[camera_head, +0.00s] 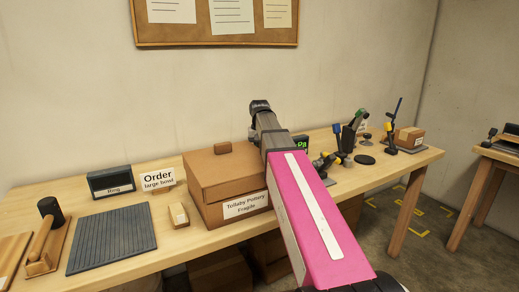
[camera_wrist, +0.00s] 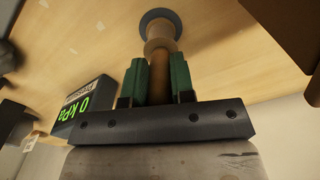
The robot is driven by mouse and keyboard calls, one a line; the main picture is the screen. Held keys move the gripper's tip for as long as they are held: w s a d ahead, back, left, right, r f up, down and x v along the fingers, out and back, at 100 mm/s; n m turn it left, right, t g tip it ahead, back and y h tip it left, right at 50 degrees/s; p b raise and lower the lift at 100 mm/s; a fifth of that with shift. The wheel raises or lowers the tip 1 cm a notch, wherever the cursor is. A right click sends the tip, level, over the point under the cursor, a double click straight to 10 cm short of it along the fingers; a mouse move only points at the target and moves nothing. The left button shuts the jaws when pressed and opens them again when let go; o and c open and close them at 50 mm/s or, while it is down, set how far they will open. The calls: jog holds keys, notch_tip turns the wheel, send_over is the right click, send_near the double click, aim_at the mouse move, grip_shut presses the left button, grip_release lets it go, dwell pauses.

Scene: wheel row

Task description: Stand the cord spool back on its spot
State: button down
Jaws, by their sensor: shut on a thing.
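My gripper (camera_wrist: 161,80) shows in the wrist view with its two green fingers shut on the cord spool (camera_wrist: 159,47), a tan and brown round piece. One finger is on each side of its brown shaft. Beyond the spool's far end is a dark grey round disc (camera_wrist: 160,17) on the wooden tabletop. I cannot tell whether the spool touches the disc.
A gauge reading 0 kPa (camera_wrist: 83,104) stands close to the left of my gripper in the wrist view. In the head view, a Tollaby Pottery box (camera_head: 225,185) stands left of my arm. A dark round pad (camera_head: 364,159) and a brown box (camera_head: 409,137) lie right.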

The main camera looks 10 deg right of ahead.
jog(key=shift+f, duration=0.2)
jog(key=c, duration=0.9)
grip_release()
jog(key=shift+r, duration=4)
